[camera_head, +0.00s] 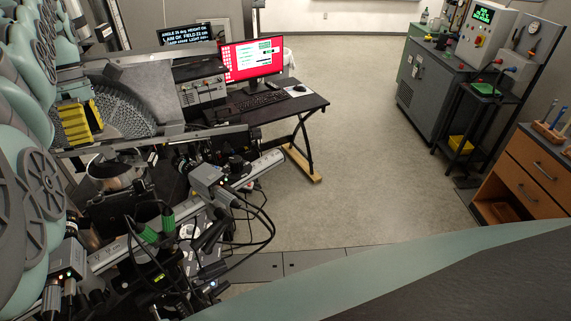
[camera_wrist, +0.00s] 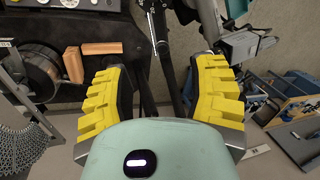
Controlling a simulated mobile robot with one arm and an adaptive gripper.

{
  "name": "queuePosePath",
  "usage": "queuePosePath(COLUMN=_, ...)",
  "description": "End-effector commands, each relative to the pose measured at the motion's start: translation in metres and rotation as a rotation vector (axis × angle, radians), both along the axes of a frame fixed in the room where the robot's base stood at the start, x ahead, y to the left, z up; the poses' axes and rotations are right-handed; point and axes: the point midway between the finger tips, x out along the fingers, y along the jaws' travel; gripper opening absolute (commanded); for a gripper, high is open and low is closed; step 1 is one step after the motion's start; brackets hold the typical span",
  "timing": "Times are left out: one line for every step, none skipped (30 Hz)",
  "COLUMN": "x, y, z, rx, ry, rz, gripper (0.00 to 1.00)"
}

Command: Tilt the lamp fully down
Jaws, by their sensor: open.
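My gripper (camera_wrist: 162,92) is open, with its two yellow ribbed fingers wide apart and nothing between them in the wrist view. In the head view the yellow finger pads (camera_head: 78,122) show at the left, in front of a dark metal mesh. I cannot pick out the lamp with certainty. A grey box-shaped head on a jointed mount (camera_wrist: 238,46) stands beyond the right finger in the wrist view, apart from it; I cannot tell whether it is the lamp. Dark rods and cables pass behind the gap between the fingers.
A crowded rig with metal rails, cables and a grey box (camera_head: 208,182) fills the left of the head view. A desk (camera_head: 262,108) with a red-screened monitor (camera_head: 252,60) stands behind it. Wooden drawers (camera_head: 530,170) are at the right. The floor (camera_head: 370,150) between is clear.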

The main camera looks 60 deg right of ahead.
Motion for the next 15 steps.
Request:
queuePosePath(x=-0.003, y=-0.005, z=0.001, rx=0.001, ry=-0.001, rz=-0.011, gripper=0.57)
queuePosePath(x=-0.003, y=-0.006, z=0.001, rx=0.001, ry=0.0, rz=-0.012, gripper=0.57)
queuePosePath(x=-0.003, y=-0.006, z=0.001, rx=0.003, ry=0.001, rz=-0.012, gripper=0.57)
queuePosePath(x=-0.003, y=-0.005, z=0.0, rx=0.004, ry=0.001, rz=-0.011, gripper=0.57)
queuePosePath(x=-0.003, y=-0.004, z=0.0, rx=0.006, ry=0.001, rz=-0.011, gripper=0.57)
queuePosePath(x=-0.002, y=-0.004, z=-0.001, rx=0.008, ry=0.001, rz=-0.009, gripper=0.57)
queuePosePath(x=-0.002, y=-0.003, z=-0.002, rx=0.009, ry=0.0, rz=-0.009, gripper=0.57)
queuePosePath(x=-0.002, y=-0.003, z=-0.002, rx=0.01, ry=-0.001, rz=-0.009, gripper=0.57)
queuePosePath(x=-0.001, y=-0.002, z=-0.004, rx=0.012, ry=-0.003, rz=-0.008, gripper=0.57)
queuePosePath(x=-0.001, y=-0.001, z=-0.005, rx=0.012, ry=-0.002, rz=-0.007, gripper=0.57)
queuePosePath(x=-0.001, y=-0.001, z=-0.007, rx=0.012, ry=-0.002, rz=-0.007, gripper=0.57)
queuePosePath(x=-0.001, y=0.0, z=-0.008, rx=0.013, ry=-0.003, rz=-0.007, gripper=0.57)
queuePosePath(x=-0.001, y=0.0, z=-0.01, rx=0.013, ry=-0.002, rz=-0.006, gripper=0.57)
queuePosePath(x=-0.002, y=0.0, z=-0.011, rx=0.013, ry=-0.001, rz=-0.006, gripper=0.57)
queuePosePath(x=-0.003, y=0.0, z=-0.013, rx=0.012, ry=-0.001, rz=-0.007, gripper=0.57)
